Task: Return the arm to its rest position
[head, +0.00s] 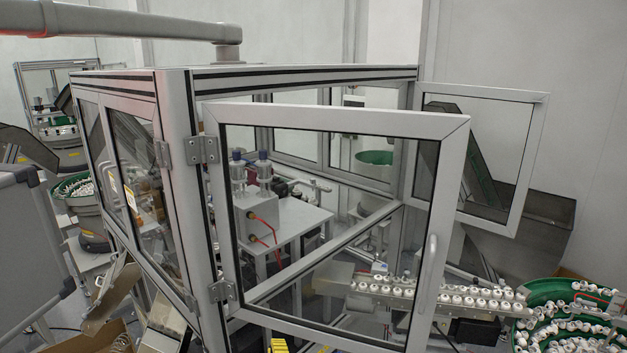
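My gripper is not in view, and no part of my arm can be made out for sure. The view is filled by the framed assembly cell (310,76), with grey posts and clear panels. Its front door (455,165) stands swung open toward me, with hinges on the left and a handle on the right. A second door (535,150) at the right rear also stands open. Inside is a white machine table (300,217) with small actuators and red tubes.
A feeder track (460,290) carrying rows of white caps runs out at the lower right to a green bowl (545,290) full of caps. A grey pipe (110,22) crosses the upper left. A grey panel (25,250) and an open cardboard box (95,343) stand at left.

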